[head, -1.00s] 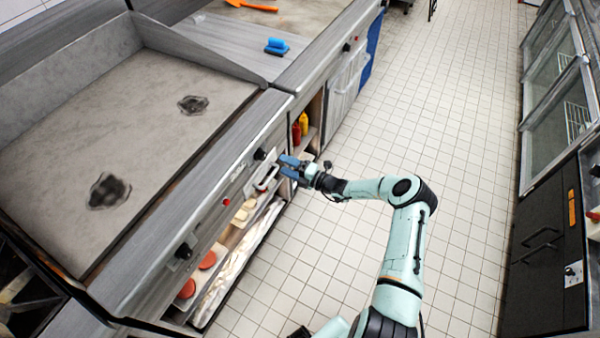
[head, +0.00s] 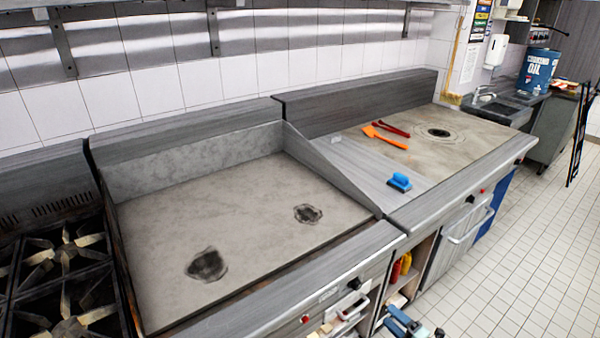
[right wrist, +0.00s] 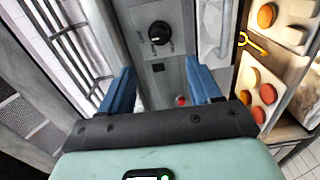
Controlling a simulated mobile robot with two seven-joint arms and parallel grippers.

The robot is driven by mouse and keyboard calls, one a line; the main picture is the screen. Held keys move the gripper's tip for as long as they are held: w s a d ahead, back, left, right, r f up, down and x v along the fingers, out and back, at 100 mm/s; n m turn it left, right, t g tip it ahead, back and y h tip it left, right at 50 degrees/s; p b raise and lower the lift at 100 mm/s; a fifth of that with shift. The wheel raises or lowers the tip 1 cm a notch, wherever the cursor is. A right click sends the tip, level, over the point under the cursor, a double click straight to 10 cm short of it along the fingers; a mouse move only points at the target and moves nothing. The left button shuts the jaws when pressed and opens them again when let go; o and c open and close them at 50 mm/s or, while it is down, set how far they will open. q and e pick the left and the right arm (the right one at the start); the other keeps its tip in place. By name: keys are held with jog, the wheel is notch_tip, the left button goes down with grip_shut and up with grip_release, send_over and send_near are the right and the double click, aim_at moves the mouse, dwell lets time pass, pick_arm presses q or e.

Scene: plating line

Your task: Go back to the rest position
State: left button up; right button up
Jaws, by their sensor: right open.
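My right gripper (head: 398,321) shows at the bottom edge of the head view, in front of the counter fronts. Most of its arm is out of the frame. In the right wrist view, its two blue fingers (right wrist: 158,68) are spread apart with nothing between them. A counter front with a black knob (right wrist: 159,33) lies beyond them. My left gripper is in neither view.
A griddle (head: 250,205) with two dark burnt patches stands beside a burner range (head: 62,270). A blue scraper (head: 399,182) and an orange spatula (head: 385,138) lie on the right-hand counter. Tiled floor (head: 530,275) is clear at right.

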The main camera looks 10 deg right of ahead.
jog(key=s+a+f+n+g+y, duration=0.1)
jog(key=s+a+f+n+g, duration=0.3)
jog(key=a+n, duration=0.3)
jog(key=s+a+f+n+g+y, duration=0.1)
jog(key=s+a+f+n+g, duration=0.3)
jog(key=a, duration=0.5)
jog(key=s+a+f+n+g+y, duration=0.1)
jog(key=s+a+f+n+g, duration=0.4)
jog(key=a, duration=0.3)
jog(key=s+a+f+n+g+h, duration=0.1)
jog(key=s+a+n+g+h, duration=0.1)
jog(key=s+n, duration=0.7)
jog(key=s+a+f+n+g+h, duration=0.1)
jog(key=s+n+h, duration=0.3)
jog(key=s+n, duration=0.6)
jog(key=a+n+g, duration=0.1)
jog(key=n, duration=0.9)
jog(key=shift+f+n, duration=0.2)
jog(key=shift+n, duration=0.1)
